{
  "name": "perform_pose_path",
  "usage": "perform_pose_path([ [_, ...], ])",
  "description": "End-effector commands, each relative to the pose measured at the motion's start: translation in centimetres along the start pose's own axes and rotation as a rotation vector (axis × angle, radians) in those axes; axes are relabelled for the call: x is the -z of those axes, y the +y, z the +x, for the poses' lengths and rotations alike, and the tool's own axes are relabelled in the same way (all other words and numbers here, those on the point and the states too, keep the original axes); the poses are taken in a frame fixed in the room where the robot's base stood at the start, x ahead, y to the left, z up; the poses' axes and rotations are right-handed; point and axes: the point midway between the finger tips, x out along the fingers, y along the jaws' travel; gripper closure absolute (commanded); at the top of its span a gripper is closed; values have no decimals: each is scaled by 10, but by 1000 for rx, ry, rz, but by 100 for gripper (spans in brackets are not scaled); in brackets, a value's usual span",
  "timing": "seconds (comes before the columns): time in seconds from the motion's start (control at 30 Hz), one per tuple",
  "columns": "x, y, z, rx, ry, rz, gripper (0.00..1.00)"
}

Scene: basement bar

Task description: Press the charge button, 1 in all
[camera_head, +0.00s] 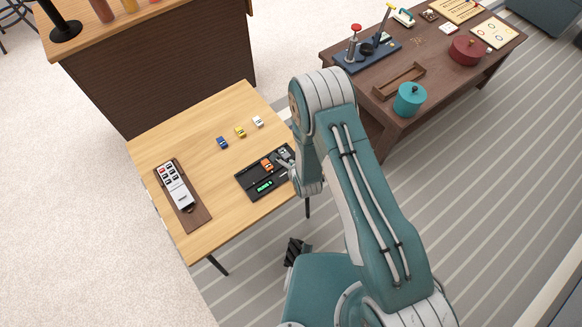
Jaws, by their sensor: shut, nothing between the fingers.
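A black charging station (250,182) lies on the right part of the light wood table. An orange-red toy car (267,165) sits on it, and a small green-lit display (264,186) shows near its front edge. My gripper (281,160) is low over the station's right side, just right of the orange car. It is small and dark against the station. It looks shut with nothing in it. The charge button cannot be made out; my gripper and arm cover part of the station's right side. Whether the fingertips touch the station cannot be told.
Blue (222,143), yellow (240,132) and white (258,121) toy cars stand in a row behind the station. A white remote (175,186) lies on a brown board (196,217) at left. A darker table (420,118) holds a teal pot (409,99).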

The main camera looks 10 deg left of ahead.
Motion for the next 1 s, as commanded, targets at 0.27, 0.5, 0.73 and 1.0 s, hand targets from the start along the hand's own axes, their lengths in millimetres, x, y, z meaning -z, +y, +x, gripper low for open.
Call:
perform_pose_path([
  [0.27, 3, 3, 4, 0, 0, 0, 100],
  [0.5, 4, 4, 4, 1, -1, 0, 100],
  [0.73, 4, 4, 5, 0, 0, 0, 100],
  [1.0, 6, 6, 7, 0, 0, 0, 100],
])
